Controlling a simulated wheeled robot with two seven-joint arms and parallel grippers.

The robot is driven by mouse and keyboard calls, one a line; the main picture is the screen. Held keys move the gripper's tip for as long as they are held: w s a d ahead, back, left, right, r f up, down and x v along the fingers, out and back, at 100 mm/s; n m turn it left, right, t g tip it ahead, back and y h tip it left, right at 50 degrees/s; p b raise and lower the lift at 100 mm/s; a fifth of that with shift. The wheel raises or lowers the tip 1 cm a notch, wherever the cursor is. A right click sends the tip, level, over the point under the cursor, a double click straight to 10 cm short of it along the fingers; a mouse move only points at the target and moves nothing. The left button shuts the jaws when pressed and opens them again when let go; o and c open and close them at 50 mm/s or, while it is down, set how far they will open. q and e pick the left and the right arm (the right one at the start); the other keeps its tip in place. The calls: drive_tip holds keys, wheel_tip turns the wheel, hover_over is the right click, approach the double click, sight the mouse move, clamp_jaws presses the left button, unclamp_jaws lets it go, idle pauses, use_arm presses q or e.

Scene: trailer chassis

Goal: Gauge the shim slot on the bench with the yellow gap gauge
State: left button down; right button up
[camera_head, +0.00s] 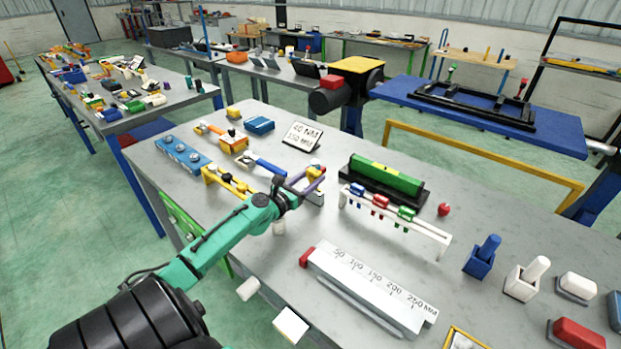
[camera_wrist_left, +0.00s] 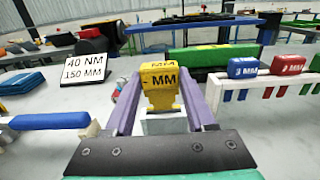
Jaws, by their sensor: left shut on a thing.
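My left gripper (camera_head: 311,181) has purple fingers and is shut on the yellow gap gauge (camera_head: 316,172), above the bench. In the left wrist view the gauge (camera_wrist_left: 159,88) is upright between the fingers, with MM lettering on its face; the rest of its label is unclear. A pale grey block (camera_head: 317,198) shows just below the gauge, and in the left wrist view (camera_wrist_left: 164,124) behind its lower end. It may be the shim slot; its opening is hidden, and I cannot tell whether the gauge touches it. My right gripper is not in view.
The white rack (camera_head: 440,238) with blue, red and green gauges stands to the right. A green bar (camera_head: 402,180) on a black base is behind it. A white ruler block (camera_head: 365,285) lies in front. A yellow rack (camera_head: 228,181) stands left of my gripper.

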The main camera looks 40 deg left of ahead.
use_arm(q)
drive_tip(key=shift+f+b, duration=0.75)
drive_tip(key=shift+f, duration=0.4)
idle(0.5)
drive_tip(key=shift+s+d+f, duration=0.1)
drive_tip(key=shift+f, duration=0.1)
idle(0.6)
wheel_tip(320, 180, up, 8)
drive_tip(key=p, duration=0.8)
drive_tip(key=shift+r+p, duration=0.25)
drive_tip(key=shift+p, duration=0.15)
drive_tip(key=shift+f, duration=0.15)
